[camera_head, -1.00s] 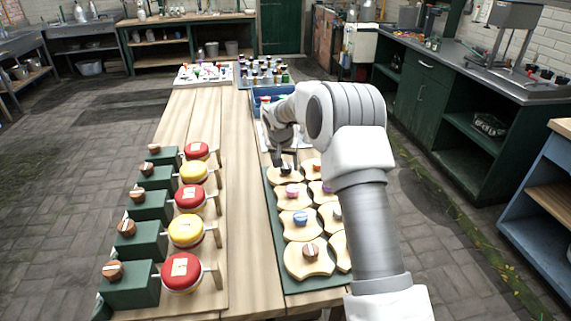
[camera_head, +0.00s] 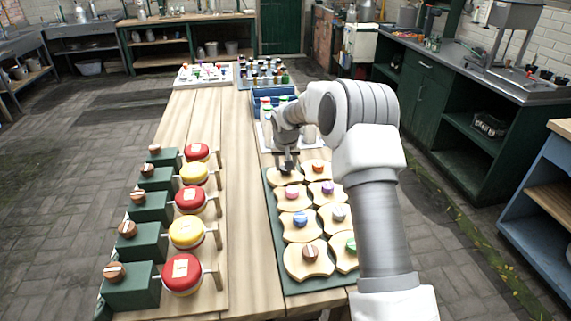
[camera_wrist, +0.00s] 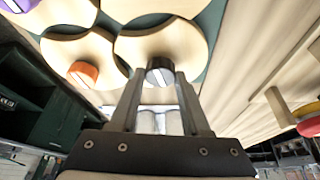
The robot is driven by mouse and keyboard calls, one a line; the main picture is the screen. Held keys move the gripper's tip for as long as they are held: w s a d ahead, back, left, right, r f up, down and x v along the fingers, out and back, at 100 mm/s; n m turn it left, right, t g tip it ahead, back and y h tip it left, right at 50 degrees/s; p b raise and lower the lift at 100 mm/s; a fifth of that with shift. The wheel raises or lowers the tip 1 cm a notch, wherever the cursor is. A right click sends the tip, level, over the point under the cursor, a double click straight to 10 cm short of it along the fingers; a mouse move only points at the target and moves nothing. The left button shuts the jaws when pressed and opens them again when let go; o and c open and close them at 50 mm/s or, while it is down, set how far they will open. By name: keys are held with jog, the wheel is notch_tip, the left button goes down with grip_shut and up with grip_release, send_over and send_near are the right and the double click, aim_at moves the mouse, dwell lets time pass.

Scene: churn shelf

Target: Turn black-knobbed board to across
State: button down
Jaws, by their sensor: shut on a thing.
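The black-knobbed board (camera_head: 281,179) is a pale wooden piece at the far left corner of the green base (camera_head: 290,284). In the wrist view the same board (camera_wrist: 185,40) shows with its black knob (camera_wrist: 160,66), which bears a pale stripe. My gripper (camera_head: 286,168) comes down over this knob from above. In the wrist view its two fingers (camera_wrist: 160,74) are closed on either side of the knob. The gripper and arm partly hide the knob and the board's far edge in the head view.
Neighbouring boards carry orange (camera_head: 318,167), purple (camera_head: 328,188), pink (camera_head: 292,194), blue (camera_head: 300,219) and other knobs, set close together. Red and yellow round pieces (camera_head: 188,232) stand to the left beside green blocks. A blue crate (camera_head: 268,95) is behind.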

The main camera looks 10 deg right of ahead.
jog(key=n+y+p, duration=0.1)
jog(key=n, duration=0.3)
jog(key=shift+d+n+y+p, duration=0.15)
jog(key=shift+n+y+p, duration=0.15)
jog(key=shift+y+p, duration=0.1)
jog(key=n+y+p, duration=0.1)
jog(key=n, duration=0.2)
jog(key=shift+d+n+g, duration=0.1)
jog(key=shift+n+g, duration=0.2)
jog(key=n+g+y, duration=0.1)
jog(key=n, duration=0.2)
jog(key=shift+w+n+y, duration=0.1)
jog(key=shift+n+y, duration=0.2)
jog(key=shift+n+g, duration=0.6)
jog(key=shift+n, duration=1.2)
jog(key=shift+y, duration=0.3)
jog(key=shift+c, duration=1.8)
grip_release()
